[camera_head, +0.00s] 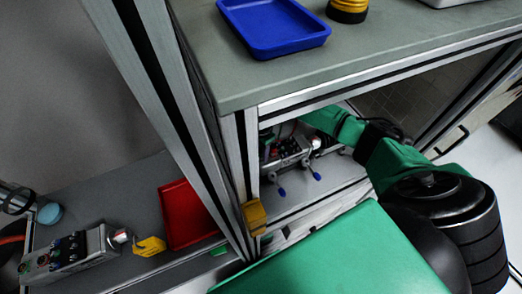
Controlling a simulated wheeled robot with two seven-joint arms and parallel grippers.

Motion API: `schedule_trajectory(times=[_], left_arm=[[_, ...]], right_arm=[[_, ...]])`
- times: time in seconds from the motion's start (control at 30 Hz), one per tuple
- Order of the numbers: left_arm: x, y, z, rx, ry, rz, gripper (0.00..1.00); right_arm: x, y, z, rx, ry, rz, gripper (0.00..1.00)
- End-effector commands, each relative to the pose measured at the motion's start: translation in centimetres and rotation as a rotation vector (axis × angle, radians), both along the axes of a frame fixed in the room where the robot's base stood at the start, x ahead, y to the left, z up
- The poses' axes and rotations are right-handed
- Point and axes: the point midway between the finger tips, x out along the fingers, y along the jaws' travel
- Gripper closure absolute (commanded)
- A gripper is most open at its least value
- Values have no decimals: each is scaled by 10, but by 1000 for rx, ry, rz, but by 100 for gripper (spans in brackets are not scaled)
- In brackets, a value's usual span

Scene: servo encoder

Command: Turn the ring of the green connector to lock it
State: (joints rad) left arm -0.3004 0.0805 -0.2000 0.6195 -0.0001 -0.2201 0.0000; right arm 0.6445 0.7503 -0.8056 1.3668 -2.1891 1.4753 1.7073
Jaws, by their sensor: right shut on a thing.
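My right arm comes in from the right and reaches under the grey tabletop into the open bay. Its right gripper (287,131) is at the dim back of the bay, partly hidden by the shelf edge and shadow. It is shut at the connector fixture (290,152), a grey block with several small connectors. The green connector and its ring are too small and dark to make out clearly at the jaws. My left gripper is not in view.
Blue-handled clamps (281,190) stand at the fixture's front. A frame post (240,170) with a yellow block (254,216) borders the bay's left. A blue tray (275,27) lies on the tabletop (215,70). A red tray (186,214) and a grey connector box (68,256) lie lower left.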

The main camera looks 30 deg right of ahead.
Motion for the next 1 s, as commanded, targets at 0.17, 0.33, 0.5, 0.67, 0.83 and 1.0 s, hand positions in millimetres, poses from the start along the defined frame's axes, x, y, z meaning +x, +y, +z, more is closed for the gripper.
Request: schedule_trajectory(times=[0.17, 0.33, 0.5, 0.67, 0.83, 1.0], left_arm=[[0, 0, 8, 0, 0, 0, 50], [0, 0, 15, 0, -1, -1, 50], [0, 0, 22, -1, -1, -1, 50], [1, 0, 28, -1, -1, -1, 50], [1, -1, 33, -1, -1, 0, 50], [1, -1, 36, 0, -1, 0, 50]], right_arm=[[1, 0, 3, 0, -2, -165, 100], [1, 0, 4, 1, -2, -326, 100], [1, 0, 4, 1, -1, -485, 100], [1, 0, 3, 0, -1, -618, 100], [1, 0, 3, 0, -2, -730, 100], [1, 0, 2, 0, -2, -803, 100]])
